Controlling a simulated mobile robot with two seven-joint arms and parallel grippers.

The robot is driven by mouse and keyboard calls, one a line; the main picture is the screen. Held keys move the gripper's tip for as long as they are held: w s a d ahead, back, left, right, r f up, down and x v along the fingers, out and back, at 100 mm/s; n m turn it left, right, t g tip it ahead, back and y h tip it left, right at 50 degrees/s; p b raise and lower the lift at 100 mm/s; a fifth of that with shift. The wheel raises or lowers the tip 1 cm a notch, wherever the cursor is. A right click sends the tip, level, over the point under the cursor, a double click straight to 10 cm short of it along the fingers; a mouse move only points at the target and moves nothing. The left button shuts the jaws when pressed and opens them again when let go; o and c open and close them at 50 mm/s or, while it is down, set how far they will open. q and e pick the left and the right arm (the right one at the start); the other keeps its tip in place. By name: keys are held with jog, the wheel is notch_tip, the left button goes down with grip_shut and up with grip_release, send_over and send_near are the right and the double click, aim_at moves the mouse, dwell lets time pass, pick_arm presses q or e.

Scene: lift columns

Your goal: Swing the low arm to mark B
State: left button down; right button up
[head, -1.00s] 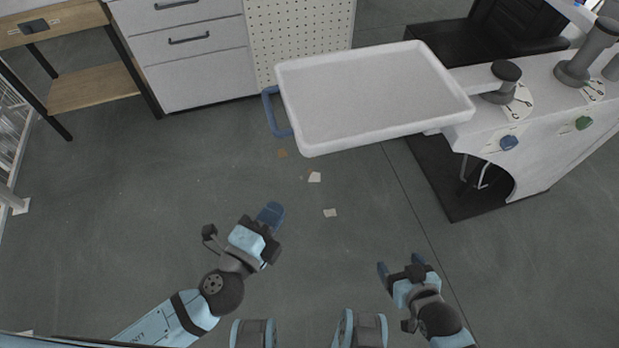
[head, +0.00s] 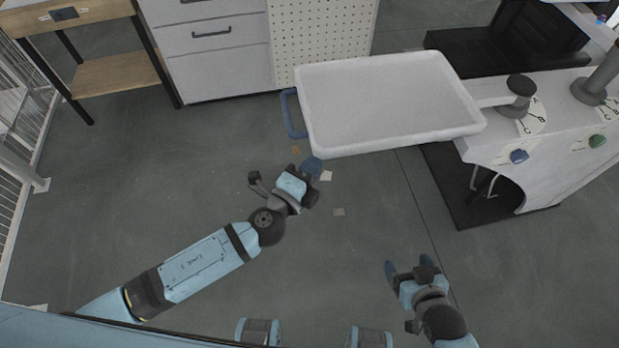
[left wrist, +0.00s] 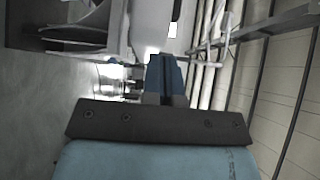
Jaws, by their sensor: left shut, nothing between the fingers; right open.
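The low arm carries a white tray (head: 388,104) that reaches left from a short dark pivot post (head: 520,92). A blue handle (head: 291,115) is on the tray's left edge. A white dial (head: 535,117) with dark marks lies under the pivot; its letters are too small to read. My left gripper (head: 311,165) is shut and empty, below the handle and the tray's near-left corner, apart from both in the picture. Its closed blue fingers also show in the left wrist view (left wrist: 165,78). My right gripper (head: 410,268) is open and empty over the floor.
A second, taller column (head: 597,85) stands at the right. A blue knob (head: 519,156) and a green knob (head: 597,141) are on the white bench front. Drawers (head: 220,70) and a pegboard panel (head: 322,38) stand behind the tray. The floor in front is open.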

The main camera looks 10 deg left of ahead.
pick_arm(q)
jog(key=shift+w+a, duration=0.1)
jog(key=shift+w, duration=0.35)
